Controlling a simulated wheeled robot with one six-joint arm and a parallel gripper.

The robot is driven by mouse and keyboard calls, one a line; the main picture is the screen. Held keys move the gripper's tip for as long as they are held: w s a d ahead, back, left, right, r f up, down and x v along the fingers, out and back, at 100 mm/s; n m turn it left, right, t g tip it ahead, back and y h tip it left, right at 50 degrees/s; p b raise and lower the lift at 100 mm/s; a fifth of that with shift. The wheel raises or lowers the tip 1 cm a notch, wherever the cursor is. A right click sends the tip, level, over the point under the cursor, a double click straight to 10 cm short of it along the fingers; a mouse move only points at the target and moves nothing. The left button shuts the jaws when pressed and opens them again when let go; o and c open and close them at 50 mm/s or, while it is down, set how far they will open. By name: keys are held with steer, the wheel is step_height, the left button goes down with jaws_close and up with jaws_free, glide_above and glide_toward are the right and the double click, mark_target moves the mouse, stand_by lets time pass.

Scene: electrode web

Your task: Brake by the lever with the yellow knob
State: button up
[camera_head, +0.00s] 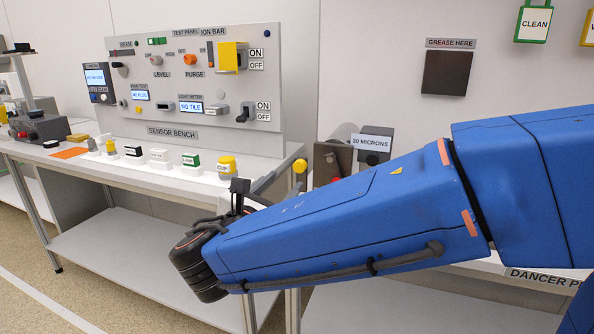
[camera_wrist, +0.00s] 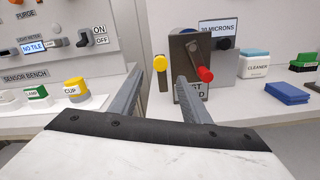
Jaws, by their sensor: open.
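The yellow knob (camera_wrist: 160,62) tops a short lever at the left side of a dark metal device (camera_wrist: 187,50). In the head view the yellow knob (camera_head: 300,166) shows just above my arm; the lever below it is mostly hidden. My gripper (camera_wrist: 160,82) is open and empty. In the wrist view the yellow knob appears between its two fingers, beyond their tips and apart from them. In the head view my gripper (camera_head: 250,186) is to the left of the knob, partly hidden by my arm.
A red knob (camera_wrist: 205,74) on a dark arm stands just right of the yellow one, near the right finger. A "30 MICRONS" display (camera_head: 371,143), a cleaner tub (camera_wrist: 254,64) and blue block (camera_wrist: 287,92) are to the right. The yellow cup (camera_head: 227,165) is on the left bench.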

mark_target(298, 169)
steer(key=x, duration=0.9)
steer(key=shift+w+d, duration=0.1)
steer(key=shift+w, duration=0.1)
